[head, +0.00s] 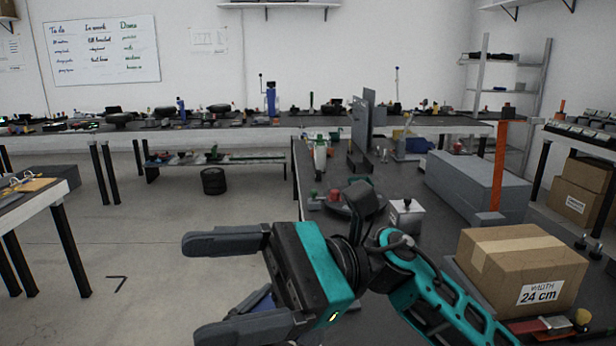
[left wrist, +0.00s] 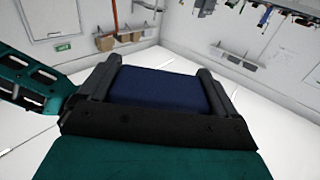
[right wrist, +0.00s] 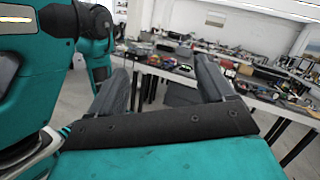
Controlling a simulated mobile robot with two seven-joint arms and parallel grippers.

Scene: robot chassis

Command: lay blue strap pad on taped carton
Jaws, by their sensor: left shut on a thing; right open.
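The taped carton (head: 480,268) is a brown box with a tape strip on top and a "width 24 cm" label, at the right of the head view on the dark bench. My right gripper (head: 198,290) is open and empty, left of the carton and well apart from it. In the left wrist view, the blue strap pad (left wrist: 160,88) is a dark blue slab between the fingers of my left gripper (left wrist: 162,78), which is shut on it. In the head view a small dark blue patch shows behind my right gripper; the left gripper is mostly hidden there.
A grey long box (head: 470,180) stands on the bench behind the carton. A small metal box (head: 406,216) and a red-topped item lie left of it. Open floor (head: 140,250) lies at left.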

